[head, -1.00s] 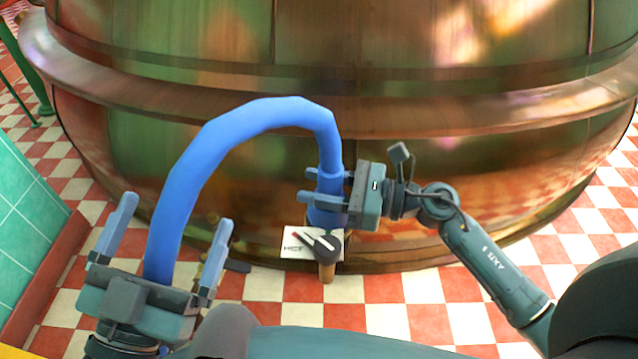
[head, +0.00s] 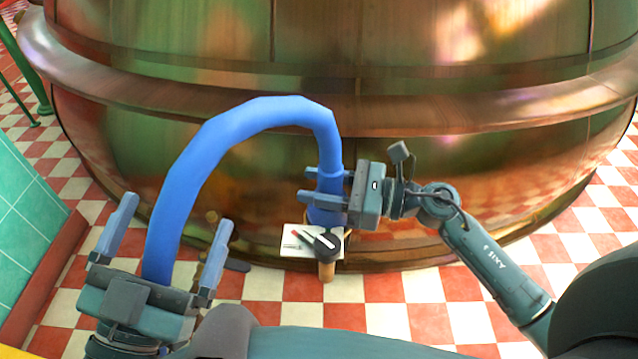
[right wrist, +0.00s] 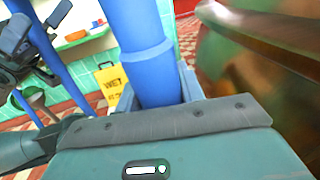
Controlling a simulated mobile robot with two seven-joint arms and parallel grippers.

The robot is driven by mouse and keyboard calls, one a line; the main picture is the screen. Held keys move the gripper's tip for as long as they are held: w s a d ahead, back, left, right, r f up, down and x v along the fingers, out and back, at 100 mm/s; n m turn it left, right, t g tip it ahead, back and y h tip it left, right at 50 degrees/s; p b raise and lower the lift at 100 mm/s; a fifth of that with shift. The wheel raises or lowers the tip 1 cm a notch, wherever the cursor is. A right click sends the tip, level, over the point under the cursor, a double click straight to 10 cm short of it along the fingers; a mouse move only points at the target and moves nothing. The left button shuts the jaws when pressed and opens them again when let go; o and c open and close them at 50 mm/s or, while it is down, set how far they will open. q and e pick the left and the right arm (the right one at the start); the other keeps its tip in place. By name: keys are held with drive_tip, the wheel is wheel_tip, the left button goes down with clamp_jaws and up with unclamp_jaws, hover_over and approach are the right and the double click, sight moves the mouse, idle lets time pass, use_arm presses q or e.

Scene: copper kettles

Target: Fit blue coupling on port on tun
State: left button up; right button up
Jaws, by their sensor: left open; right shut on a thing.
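The blue coupling (head: 328,180) is the collar at the end of a thick blue hose (head: 240,122). My right gripper (head: 306,184) is shut on it in front of the copper tun (head: 420,165). In the right wrist view the blue coupling (right wrist: 150,65) rises from between the jaws. Its lower end is close above and behind a dark-handled valve (head: 323,244) low on the tun. The port is not clearly visible, and I cannot tell whether the coupling touches it. My left gripper (head: 175,213) is open, with the hose passing down between its fingers.
A white card (head: 298,246) with markings sits behind the valve handle. A teal tiled wall (head: 28,215) stands at the left. The checkered floor (head: 385,318) is clear at the front.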

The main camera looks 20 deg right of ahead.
drive_tip(key=shift+f+b, duration=0.45)
drive_tip(key=shift+b, duration=0.1)
drive_tip(key=o, duration=1)
drive_tip(key=shift+f, duration=0.1)
drive_tip(key=shift+f, duration=0.1)
